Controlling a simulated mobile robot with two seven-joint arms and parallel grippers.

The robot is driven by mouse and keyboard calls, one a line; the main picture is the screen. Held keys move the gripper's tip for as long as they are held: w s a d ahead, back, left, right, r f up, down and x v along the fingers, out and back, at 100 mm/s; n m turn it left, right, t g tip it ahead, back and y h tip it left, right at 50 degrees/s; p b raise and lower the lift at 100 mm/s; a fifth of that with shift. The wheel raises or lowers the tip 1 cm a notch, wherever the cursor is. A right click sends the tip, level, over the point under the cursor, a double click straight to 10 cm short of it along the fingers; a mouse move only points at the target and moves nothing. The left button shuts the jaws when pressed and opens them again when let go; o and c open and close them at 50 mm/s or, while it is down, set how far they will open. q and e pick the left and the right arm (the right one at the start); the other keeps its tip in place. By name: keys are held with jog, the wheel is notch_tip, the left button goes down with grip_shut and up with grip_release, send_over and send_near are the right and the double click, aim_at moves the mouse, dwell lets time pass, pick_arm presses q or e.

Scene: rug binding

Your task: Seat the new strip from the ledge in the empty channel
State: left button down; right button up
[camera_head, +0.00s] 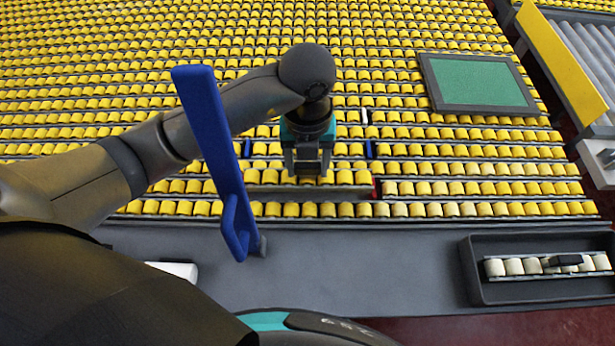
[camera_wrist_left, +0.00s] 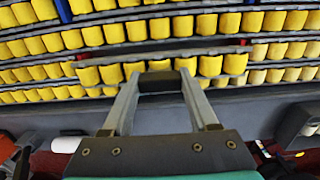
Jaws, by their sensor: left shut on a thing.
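My left gripper (camera_head: 308,172) is shut on the dark middle block of the new strip (camera_head: 345,177), a short row of yellow rollers. In the left wrist view the strip (camera_wrist_left: 110,74) runs across both sides of the fingers (camera_wrist_left: 160,82). The empty channel (camera_wrist_left: 170,50) shows there as a dark gap just beyond the strip, with a red mark at its right end. The strip appears above or in front of the channel; I cannot tell its height. In the head view the strip and gripper hide most of the channel. The grey ledge (camera_head: 350,270) is in front. My right gripper is not in view.
A dark tray (camera_head: 480,293) at the right of the ledge holds a strip of pale rollers (camera_head: 515,266). A blue upright piece (camera_head: 215,130) stands left of the gripper. A white object (camera_head: 175,270) lies on the ledge. A green framed panel (camera_head: 478,82) lies farther back.

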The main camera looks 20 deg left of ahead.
aim_at(308, 177)
pick_arm(q)
notch_tip(308, 177, down, 4)
jog(key=shift+r+b, duration=0.2)
jog(key=shift+b, duration=0.25)
jog(key=shift+f, duration=0.25)
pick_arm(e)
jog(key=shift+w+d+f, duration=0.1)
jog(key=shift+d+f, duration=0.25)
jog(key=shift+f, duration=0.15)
pick_arm(q)
jog(key=shift+f, duration=0.15)
jog(key=shift+c, duration=0.8)
grip_release()
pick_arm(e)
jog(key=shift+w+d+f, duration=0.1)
